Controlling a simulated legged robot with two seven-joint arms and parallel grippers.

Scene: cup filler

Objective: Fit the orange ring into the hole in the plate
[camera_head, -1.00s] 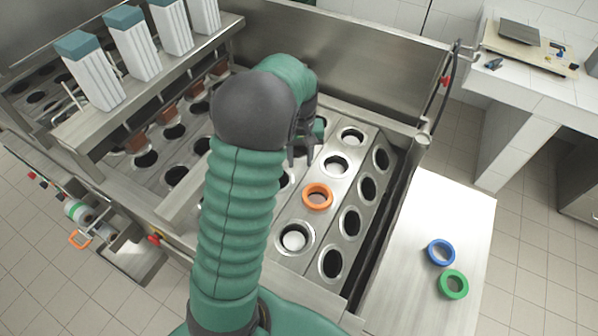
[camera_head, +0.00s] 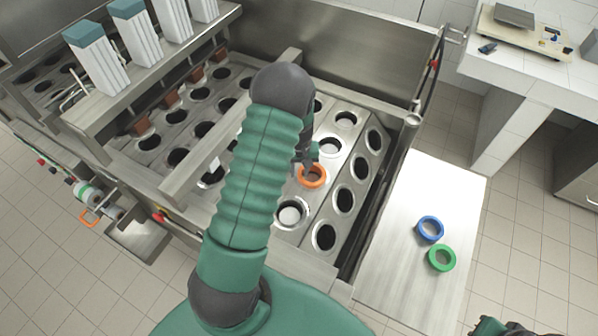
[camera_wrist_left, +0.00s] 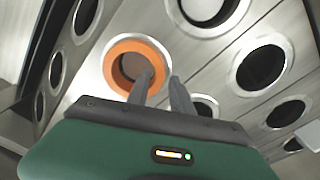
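The orange ring (camera_head: 312,175) lies around one hole of the metal plate (camera_head: 289,238), in the row with white-bottomed holes. I cannot tell whether it is seated or only rests on top. It also shows in the left wrist view (camera_wrist_left: 112,66), with a dark opening inside. My left gripper (camera_head: 304,166) is low over the ring in the head view. In the left wrist view its fingers (camera_wrist_left: 163,76) are a little apart: one overlaps the ring's opening, the other is just outside its right rim. My right gripper (camera_head: 503,328) is only partly in view at the bottom right.
A blue ring (camera_head: 430,229) and a green ring (camera_head: 442,258) lie on the side shelf (camera_head: 400,285). Tall cup stacks (camera_head: 134,42) stand on a raised rail at the left. Other open holes surround the orange ring. A scale bench (camera_head: 500,70) stands at the back right.

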